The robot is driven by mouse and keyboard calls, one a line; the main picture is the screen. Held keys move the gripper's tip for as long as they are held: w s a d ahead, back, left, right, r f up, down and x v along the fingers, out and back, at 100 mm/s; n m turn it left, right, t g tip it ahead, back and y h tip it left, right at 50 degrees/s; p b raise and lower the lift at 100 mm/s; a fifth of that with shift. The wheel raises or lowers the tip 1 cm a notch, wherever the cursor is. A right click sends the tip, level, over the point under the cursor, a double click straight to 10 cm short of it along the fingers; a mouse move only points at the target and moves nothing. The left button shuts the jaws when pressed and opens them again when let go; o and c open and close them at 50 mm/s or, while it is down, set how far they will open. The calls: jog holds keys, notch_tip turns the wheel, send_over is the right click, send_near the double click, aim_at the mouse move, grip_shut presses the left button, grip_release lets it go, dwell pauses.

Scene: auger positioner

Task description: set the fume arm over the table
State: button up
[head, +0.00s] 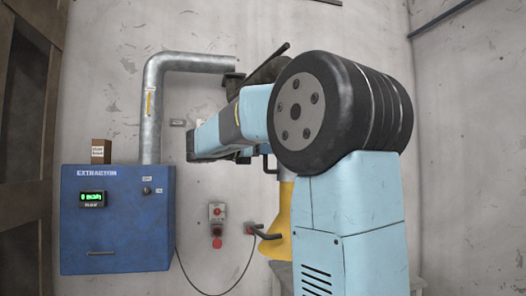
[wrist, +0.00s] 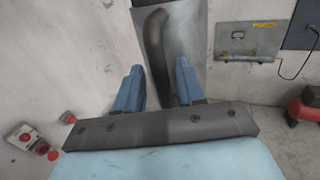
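A yellow flared part that looks like the fume arm's hood (head: 279,222) hangs behind my blue arm in the head view, with a dark handle (head: 267,233) on its left side. Much of it is hidden by my arm. A dark jointed piece (head: 268,70) shows above my arm, near the end of the grey duct. My gripper (wrist: 159,68) has its two blue fingers apart in the wrist view, with nothing held between them. Beyond the fingers, a dark curved bar (wrist: 157,42) shows against a grey panel (wrist: 187,32). I cannot clearly make out the table.
A blue extraction box (head: 117,240) with a green display is on the wall at left, a grey duct (head: 152,105) rising behind it. A small brown box (head: 101,151) sits on top. Red wall switches (head: 217,228) are in the middle. A red object (wrist: 304,112) stands at right in the wrist view.

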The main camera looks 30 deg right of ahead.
jog(key=shift+c, duration=0.2)
grip_shut()
dwell(0.3)
